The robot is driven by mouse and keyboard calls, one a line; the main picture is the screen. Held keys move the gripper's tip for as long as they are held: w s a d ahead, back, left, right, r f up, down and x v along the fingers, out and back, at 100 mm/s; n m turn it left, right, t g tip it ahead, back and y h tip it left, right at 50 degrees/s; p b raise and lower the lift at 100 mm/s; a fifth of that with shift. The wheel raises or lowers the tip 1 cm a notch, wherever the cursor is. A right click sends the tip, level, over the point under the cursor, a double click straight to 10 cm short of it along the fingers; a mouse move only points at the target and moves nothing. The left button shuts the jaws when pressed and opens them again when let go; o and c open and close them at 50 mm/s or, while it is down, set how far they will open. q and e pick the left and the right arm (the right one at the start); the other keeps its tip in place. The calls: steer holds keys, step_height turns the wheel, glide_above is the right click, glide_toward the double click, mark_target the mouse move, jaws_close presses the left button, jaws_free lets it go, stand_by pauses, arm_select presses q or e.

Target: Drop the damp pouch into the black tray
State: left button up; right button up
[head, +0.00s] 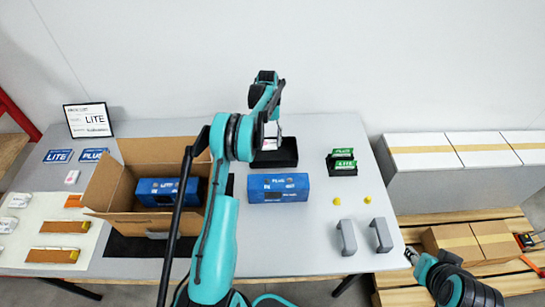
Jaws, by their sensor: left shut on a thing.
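A small white and pink pouch (269,144) is held by my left gripper (272,127), which is shut on it. The pouch is at the black tray (287,155), over its left part in the picture. The head view does not show clearly whether the pouch touches the tray floor. My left arm partly covers the area to the left of the tray. My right gripper (410,256) is low at the right, beyond the table edge and far from the tray; its fingers are too small to read.
A blue box (278,188) stands in front of the tray. An open cardboard box (130,190) holding another blue box is at left. Green blocks (344,161), yellow knobs (367,199) and grey handles (347,238) are at right. A sign (88,120) stands back left.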

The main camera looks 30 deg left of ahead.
arm_select(q)
steer(key=shift+f, duration=0.35)
steer(key=o, duration=1)
steer(key=v, duration=1.2)
steer(key=shift+s, duration=0.15)
